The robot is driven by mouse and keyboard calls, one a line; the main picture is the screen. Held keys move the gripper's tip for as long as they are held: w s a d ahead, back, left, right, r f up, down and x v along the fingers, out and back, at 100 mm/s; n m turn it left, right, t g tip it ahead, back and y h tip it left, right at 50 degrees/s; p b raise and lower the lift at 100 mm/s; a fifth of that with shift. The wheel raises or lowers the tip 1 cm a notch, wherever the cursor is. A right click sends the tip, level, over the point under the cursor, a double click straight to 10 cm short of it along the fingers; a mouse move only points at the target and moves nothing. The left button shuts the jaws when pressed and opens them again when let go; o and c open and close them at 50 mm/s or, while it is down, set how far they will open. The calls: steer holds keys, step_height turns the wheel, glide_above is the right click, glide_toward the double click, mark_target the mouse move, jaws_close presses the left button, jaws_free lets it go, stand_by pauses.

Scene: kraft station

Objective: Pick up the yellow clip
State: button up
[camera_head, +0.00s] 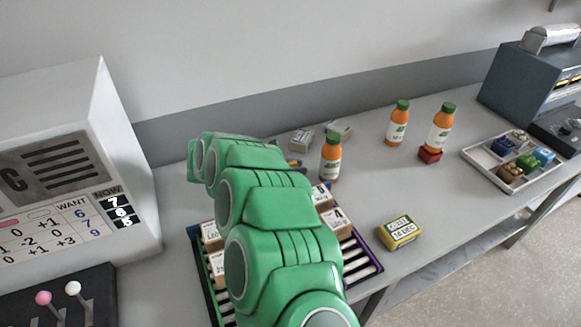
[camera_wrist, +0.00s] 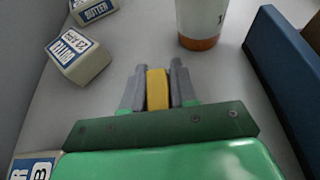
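The yellow clip (camera_wrist: 157,90) stands between the two grey fingers of my gripper (camera_wrist: 158,70) in the wrist view. Both fingers lie close against its sides, and my gripper looks shut on it. The clip's lower end is hidden behind the green gripper body. In the head view my green arm covers the gripper; only a small yellow and dark bit (camera_head: 295,163) shows past the arm, and I cannot tell what it is.
An orange bottle (camera_head: 331,158) stands close to the arm; two more (camera_head: 397,125) (camera_head: 439,128) stand farther right. A rack with boxes (camera_head: 362,256) is under the arm. A yellow-green tin (camera_head: 400,233) sits near the front edge.

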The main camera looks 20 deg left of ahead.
jaws_close()
steer(key=shift+r, duration=0.45)
step_height(320, 180, up, 2)
steer(key=shift+r, duration=0.1)
steer(key=s+d+r, duration=0.2)
steer(key=s+r, duration=0.1)
steer(key=s+d+r, duration=0.2)
steer(key=s+r, duration=0.1)
steer(key=s+d+r, duration=0.2)
steer(key=s, duration=0.1)
steer(key=shift+s+r, duration=0.4)
steer(key=shift+s+d+r, duration=0.3)
steer(key=shift+s+d, duration=0.05)
steer(key=shift+s, duration=0.2)
steer(key=shift+s+d+r, duration=0.25)
steer(key=shift+s+d, duration=0.05)
steer(key=shift+s, duration=0.2)
